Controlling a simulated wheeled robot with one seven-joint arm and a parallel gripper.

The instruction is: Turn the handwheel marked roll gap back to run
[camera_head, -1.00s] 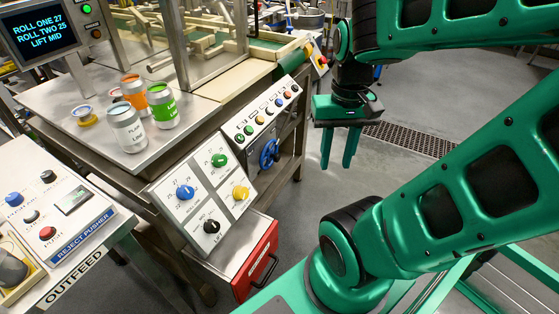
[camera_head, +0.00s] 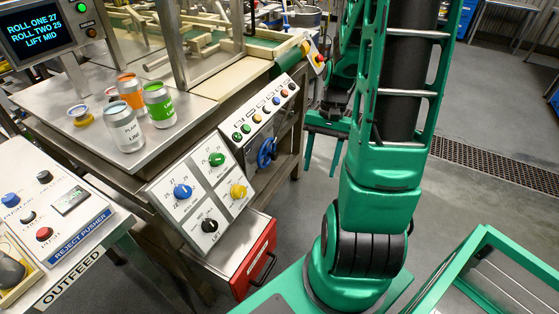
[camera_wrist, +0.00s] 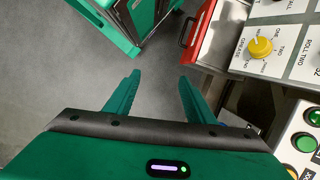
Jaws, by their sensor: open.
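A blue handwheel (camera_head: 267,153) sits on the machine's side, below the sloped button panel. No marking on it is legible, so I cannot tell whether it is the roll gap one. The dial panel (camera_head: 190,214) to its lower left carries a blue knob (camera_head: 183,191), a green knob (camera_head: 216,159), a yellow knob (camera_head: 238,191) and a black knob (camera_head: 210,226). My gripper (camera_head: 321,155) is open and empty, pointing down, right of the handwheel and apart from it. In the wrist view my gripper (camera_wrist: 159,78) has bare floor between its fingers; the yellow knob (camera_wrist: 260,47) is to the right.
A screen (camera_head: 43,32) reads roll one 27, roll two 25, lift mid. The button panel (camera_head: 265,110) is above the handwheel. Several cans (camera_head: 123,128) stand on the steel table.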

